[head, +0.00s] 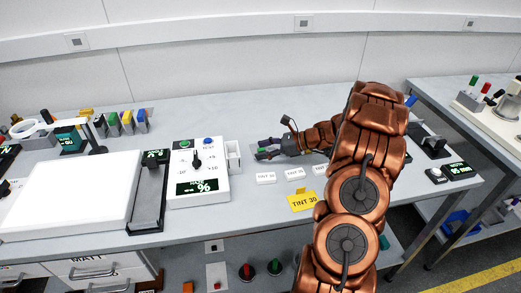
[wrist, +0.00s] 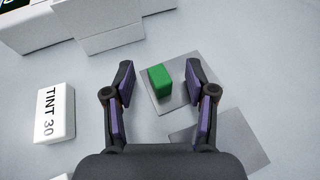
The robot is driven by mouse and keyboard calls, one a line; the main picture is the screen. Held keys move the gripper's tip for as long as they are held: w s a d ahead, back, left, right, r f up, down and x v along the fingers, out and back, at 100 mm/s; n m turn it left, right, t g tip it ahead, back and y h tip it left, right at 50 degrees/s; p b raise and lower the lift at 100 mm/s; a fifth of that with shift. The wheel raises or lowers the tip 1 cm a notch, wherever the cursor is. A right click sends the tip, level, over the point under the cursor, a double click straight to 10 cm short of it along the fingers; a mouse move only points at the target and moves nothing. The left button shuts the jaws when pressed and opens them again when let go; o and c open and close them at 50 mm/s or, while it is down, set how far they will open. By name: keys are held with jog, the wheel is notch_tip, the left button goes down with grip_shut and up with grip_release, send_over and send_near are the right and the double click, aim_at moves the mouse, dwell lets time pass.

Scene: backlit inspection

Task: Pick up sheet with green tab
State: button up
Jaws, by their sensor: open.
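The sheet (wrist: 167,104) is a thin, grey, clear-looking square lying flat on the bench in the wrist view. Its green tab (wrist: 160,82) is a small upright block on it. My gripper (wrist: 160,68) is open, with its two purple-padded fingers on either side of the tab in the picture. A gap shows between the tab and each finger, and nothing is held. In the head view my gripper (head: 256,150) is low over the bench, right of the haze panel. The sheet is hard to make out there, beside my fingers.
A second grey sheet (wrist: 232,138) lies close by at the right finger's lower side. The haze panel (head: 198,170) and light table (head: 70,200) are to the left.

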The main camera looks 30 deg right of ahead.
grip_shut()
dwell(0.5)
